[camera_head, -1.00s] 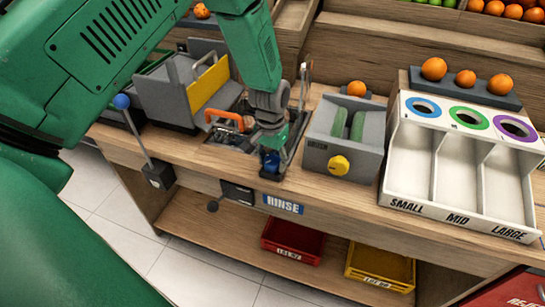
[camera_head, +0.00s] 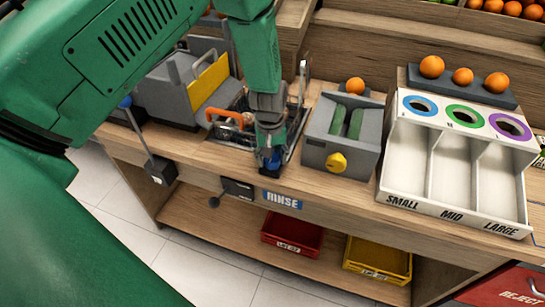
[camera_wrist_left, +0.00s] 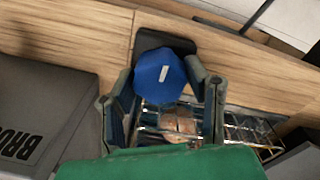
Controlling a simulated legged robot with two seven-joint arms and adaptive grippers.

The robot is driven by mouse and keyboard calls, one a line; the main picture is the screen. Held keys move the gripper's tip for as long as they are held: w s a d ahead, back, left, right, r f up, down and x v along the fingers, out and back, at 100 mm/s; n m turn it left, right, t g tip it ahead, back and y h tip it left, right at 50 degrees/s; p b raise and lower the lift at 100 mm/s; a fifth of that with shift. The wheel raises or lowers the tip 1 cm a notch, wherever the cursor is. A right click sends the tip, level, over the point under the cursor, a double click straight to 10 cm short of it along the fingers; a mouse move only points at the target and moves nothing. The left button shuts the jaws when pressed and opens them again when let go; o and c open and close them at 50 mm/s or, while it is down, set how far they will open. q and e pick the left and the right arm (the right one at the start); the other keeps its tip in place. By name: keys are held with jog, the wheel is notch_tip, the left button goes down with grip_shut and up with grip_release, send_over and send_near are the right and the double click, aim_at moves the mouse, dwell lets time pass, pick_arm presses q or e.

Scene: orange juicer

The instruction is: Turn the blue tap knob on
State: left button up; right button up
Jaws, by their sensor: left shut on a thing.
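The blue tap knob (camera_wrist_left: 160,77) is a faceted blue knob with a white mark on its face, seen in the left wrist view. The white mark stands nearly upright, tilted slightly. In the head view the knob (camera_head: 271,160) sits at the front edge of the counter, above the RINSE label, partly hidden by my gripper. My left gripper (camera_wrist_left: 166,88) has its fingers on either side of the knob, closed on it. In the head view the left gripper (camera_head: 269,155) points down onto the knob. My right gripper is not in view.
A wire rinse basket (camera_wrist_left: 240,130) lies behind the knob. A grey box with a yellow knob (camera_head: 337,162) stands to the right, and the white sorting tray (camera_head: 455,207) beyond it. A blue-tipped lever (camera_head: 150,160) stands at left. Red (camera_head: 291,240) and yellow bins sit below.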

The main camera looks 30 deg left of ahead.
pick_arm(q)
jog(key=shift+w+a+r, duration=0.1)
jog(key=shift+w+r, duration=0.15)
jog(key=shift+w, duration=0.1)
jog(key=o, duration=0.9)
jog(key=shift+o, duration=1.2)
jog(key=shift+s+f, duration=0.1)
jog(key=shift+f, duration=0.05)
notch_tip(320, 180, up, 12)
jog(key=shift+s+a+f, duration=0.1)
jog(key=shift+a, duration=0.05)
